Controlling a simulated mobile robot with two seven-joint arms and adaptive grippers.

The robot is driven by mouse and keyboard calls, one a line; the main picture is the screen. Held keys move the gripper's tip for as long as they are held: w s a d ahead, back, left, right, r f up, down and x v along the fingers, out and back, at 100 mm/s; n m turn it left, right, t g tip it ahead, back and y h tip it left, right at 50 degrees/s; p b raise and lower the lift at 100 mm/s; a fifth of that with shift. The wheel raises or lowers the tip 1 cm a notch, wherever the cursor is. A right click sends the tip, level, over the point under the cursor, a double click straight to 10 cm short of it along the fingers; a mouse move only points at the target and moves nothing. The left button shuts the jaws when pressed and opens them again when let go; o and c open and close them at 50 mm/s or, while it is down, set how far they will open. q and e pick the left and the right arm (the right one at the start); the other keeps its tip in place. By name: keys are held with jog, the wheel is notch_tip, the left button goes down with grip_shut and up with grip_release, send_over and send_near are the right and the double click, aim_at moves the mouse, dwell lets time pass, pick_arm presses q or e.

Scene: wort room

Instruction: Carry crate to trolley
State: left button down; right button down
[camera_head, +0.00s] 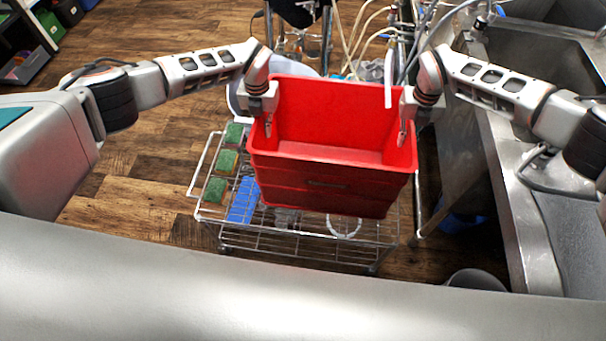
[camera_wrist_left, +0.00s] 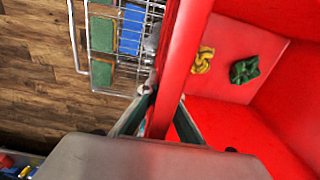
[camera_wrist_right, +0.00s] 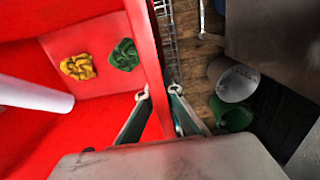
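The red crate (camera_head: 325,112) is upright and open at the top, in front of me in the head view. My left gripper (camera_head: 268,130) is shut on its left wall, and my right gripper (camera_head: 402,136) is shut on its right wall. Both wrist views show a finger on each side of the wall. A yellow item (camera_wrist_left: 202,60) and a dark green item (camera_wrist_left: 244,71) lie inside the crate. The wire trolley (camera_head: 296,231) shows below the crate, which covers much of it. The gap between them is hard to judge.
Several green-brown sponges (camera_head: 227,162) and a blue item (camera_head: 243,200) lie on the trolley's left side. A white ring (camera_head: 344,227) is near its front. A steel sink bench (camera_head: 510,190) stands close on the right, with buckets (camera_wrist_right: 236,82) beneath. Wooden floor is clear on the left.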

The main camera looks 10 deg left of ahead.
pick_arm(q)
jog(key=shift+f, duration=0.5)
pick_arm(e)
jog(key=shift+w+f, duration=0.1)
jog(key=shift+f, duration=0.4)
pick_arm(q)
jog(key=c, duration=2.5)
grip_release()
jog(key=shift+f, duration=0.15)
pick_arm(e)
jog(key=c, duration=2.5)
grip_release()
jog(key=shift+f, duration=0.1)
pick_arm(q)
jog(key=shift+o, duration=1.3)
pick_arm(e)
jog(key=shift+o, duration=1.3)
pick_arm(q)
notch_tip(320, 180, up, 12)
jog(key=shift+f, duration=0.1)
jog(key=shift+s, duration=0.1)
pick_arm(e)
notch_tip(320, 180, up, 12)
send_over(411, 126)
jog(key=shift+d, duration=0.1)
